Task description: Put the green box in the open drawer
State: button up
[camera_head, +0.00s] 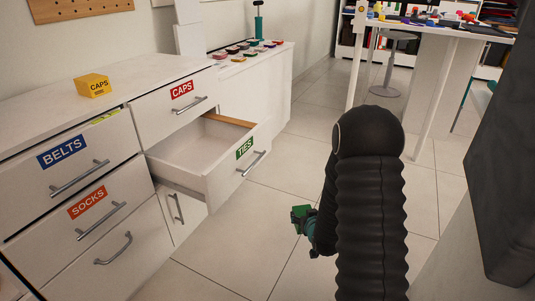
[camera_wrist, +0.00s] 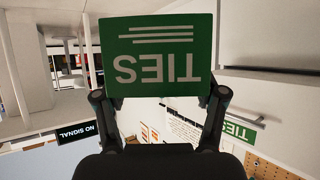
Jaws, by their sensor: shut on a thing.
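The green box (camera_wrist: 158,60), labelled TIES, is held between the two fingers of my gripper (camera_wrist: 160,98) and appears upside down in the wrist view. In the head view the box (camera_head: 299,213) is small and partly hidden at the tip of my gripper (camera_head: 306,222). The open drawer (camera_head: 207,150) has a white front with a green TIES label and looks empty where its inside shows. My gripper and the box are outside the drawer, to the right of its front. The drawer's TIES label (camera_wrist: 238,131) also shows in the wrist view.
A yellow CAPS box (camera_head: 93,86) stands on the dresser top (camera_head: 150,71). The CAPS drawer (camera_head: 172,103), BELTS drawer (camera_head: 70,160) and SOCKS drawer (camera_head: 88,212) have bar handles. A white table (camera_head: 440,32) and grey stool (camera_head: 385,62) stand behind. The floor right of the drawer is clear.

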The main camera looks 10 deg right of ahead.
aim_at(212, 150)
jog(key=z, duration=0.55)
jog(key=i, duration=2.45)
jog(key=z, duration=1.35)
jog(key=i, duration=0.95)
jog(key=u, duration=3.9)
